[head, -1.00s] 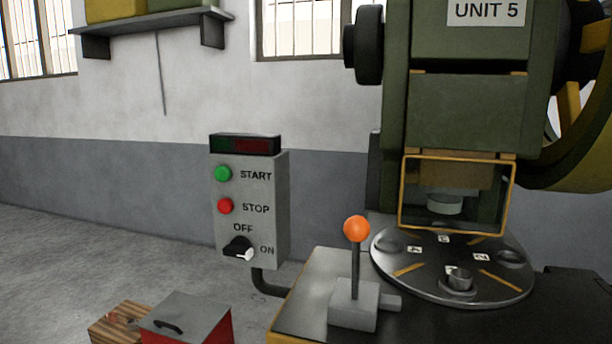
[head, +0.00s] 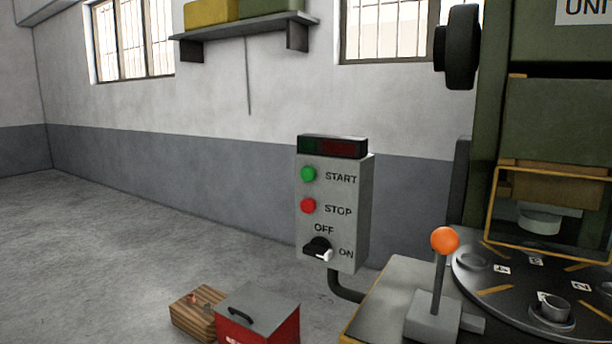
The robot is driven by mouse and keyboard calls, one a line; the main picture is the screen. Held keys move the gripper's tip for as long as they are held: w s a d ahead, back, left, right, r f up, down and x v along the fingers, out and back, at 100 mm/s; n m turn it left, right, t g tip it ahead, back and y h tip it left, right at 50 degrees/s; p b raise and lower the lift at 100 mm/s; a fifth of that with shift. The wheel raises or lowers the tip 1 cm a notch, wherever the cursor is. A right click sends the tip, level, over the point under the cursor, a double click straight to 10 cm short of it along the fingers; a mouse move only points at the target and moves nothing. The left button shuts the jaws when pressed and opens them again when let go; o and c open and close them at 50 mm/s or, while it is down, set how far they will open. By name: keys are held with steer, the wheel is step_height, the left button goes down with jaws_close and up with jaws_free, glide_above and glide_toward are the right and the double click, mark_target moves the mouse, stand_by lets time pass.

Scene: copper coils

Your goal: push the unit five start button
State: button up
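The green start button (head: 308,174) is at the upper left of the grey control box (head: 362,215), beside the word START. The red stop button (head: 308,206) is below it. Under that is a black rotary knob (head: 318,247) with a white tip, which points toward ON. A dark display with a green part and a red part tops the box. The green press (head: 555,120) stands to the right, its unit sign cut off by the frame edge. My gripper is not in view.
An orange-knobbed lever (head: 444,241) and a round indexing table (head: 500,290) stand right of the box. A red toolbox (head: 270,318) and a wooden crate (head: 192,312) are on the floor below. A shelf (head: 245,30) hangs on the wall. The floor at left is clear.

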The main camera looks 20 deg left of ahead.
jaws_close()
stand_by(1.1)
